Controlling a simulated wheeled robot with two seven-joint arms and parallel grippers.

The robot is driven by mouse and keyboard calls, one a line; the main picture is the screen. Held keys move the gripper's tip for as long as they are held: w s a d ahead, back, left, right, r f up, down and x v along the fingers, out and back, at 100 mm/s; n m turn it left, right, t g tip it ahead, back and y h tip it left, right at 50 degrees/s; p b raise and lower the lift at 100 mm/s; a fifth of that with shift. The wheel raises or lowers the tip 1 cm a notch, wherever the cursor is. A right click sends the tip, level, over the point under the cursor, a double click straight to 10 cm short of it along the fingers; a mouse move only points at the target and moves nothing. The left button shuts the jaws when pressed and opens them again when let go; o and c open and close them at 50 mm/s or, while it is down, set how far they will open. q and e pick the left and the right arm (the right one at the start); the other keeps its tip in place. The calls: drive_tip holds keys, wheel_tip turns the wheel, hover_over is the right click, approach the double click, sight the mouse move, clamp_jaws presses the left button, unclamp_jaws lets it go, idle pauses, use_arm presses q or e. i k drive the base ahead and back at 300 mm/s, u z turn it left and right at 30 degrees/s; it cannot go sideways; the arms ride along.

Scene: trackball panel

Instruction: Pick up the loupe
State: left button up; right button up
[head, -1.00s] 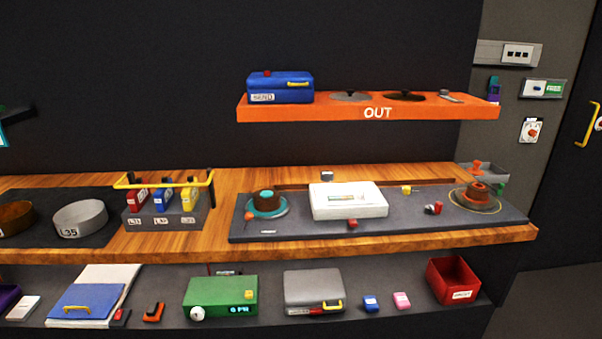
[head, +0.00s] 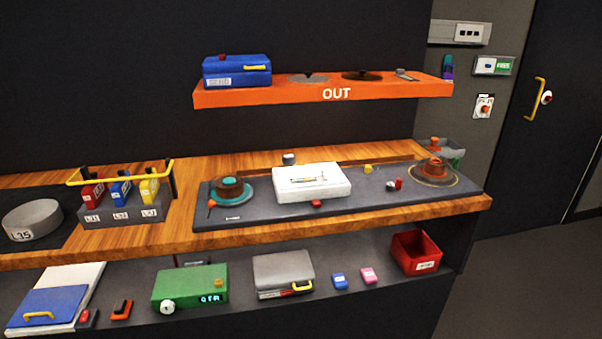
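I cannot tell for sure which thing is the loupe. A small silver and red item (head: 395,185) lies on the right part of the grey panel (head: 330,212), and a small dark grey block (head: 288,158) sits behind the white box. Both are too small to make out clearly. Neither of my grippers is in view, and nothing is seen being held.
The panel also bears a white box (head: 312,190), a left trackball (head: 229,190) and a right trackball (head: 434,168). An orange OUT shelf (head: 385,92) hangs above. A lower shelf holds a green device (head: 190,286) and a red bin (head: 416,252). Floor is clear at right.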

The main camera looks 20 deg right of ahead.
sight(288, 160)
drive_tip(key=z, duration=0.8)
drive_tip(key=i, duration=0.85)
drive_tip(key=z, duration=0.55)
